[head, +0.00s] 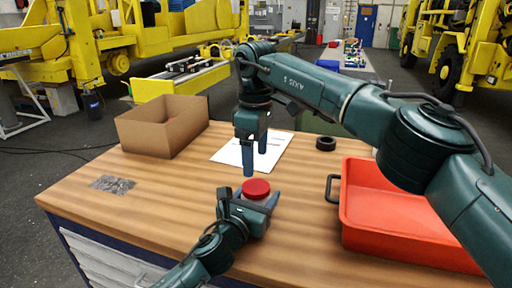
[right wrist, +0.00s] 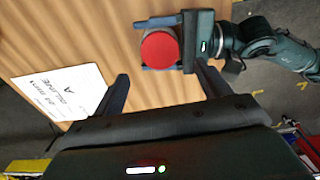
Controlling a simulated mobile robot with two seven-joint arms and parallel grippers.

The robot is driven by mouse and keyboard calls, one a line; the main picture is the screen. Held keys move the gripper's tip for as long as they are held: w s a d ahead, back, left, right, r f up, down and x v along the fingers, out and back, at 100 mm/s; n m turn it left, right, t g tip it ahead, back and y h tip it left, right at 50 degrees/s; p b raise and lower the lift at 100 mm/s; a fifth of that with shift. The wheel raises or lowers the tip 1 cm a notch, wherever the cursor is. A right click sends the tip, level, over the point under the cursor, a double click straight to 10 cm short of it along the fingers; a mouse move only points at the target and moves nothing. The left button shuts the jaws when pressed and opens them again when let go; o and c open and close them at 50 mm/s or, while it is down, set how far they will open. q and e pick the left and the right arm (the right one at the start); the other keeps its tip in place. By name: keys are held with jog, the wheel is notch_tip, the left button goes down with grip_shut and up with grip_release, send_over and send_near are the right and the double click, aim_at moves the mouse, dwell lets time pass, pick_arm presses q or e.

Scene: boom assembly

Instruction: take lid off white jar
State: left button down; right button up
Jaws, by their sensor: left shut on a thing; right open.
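The round red lid (head: 256,188) shows at the middle of the table in the head view and from above in the right wrist view (right wrist: 160,49). The white jar's body is hidden under the lid and behind the gripper. My left gripper (head: 257,203) is shut on the jar, with one finger on each side below the lid; it also shows in the right wrist view (right wrist: 158,45). My right gripper (head: 256,161) is open and empty, pointing down above and slightly behind the lid, apart from it. Its two fingers are spread in the right wrist view (right wrist: 162,76).
A white printed sheet (head: 252,151) lies behind the jar. An open cardboard box (head: 162,135) stands at the back left, and a grey patch (head: 112,184) lies before it. A red tray (head: 400,225) is on the right, with a black ring (head: 326,144) behind it.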

aim_at(256, 186)
notch_tip(256, 186, down, 7)
jog(key=shift+d+r, duration=0.1)
jog(key=shift+c, duration=0.3)
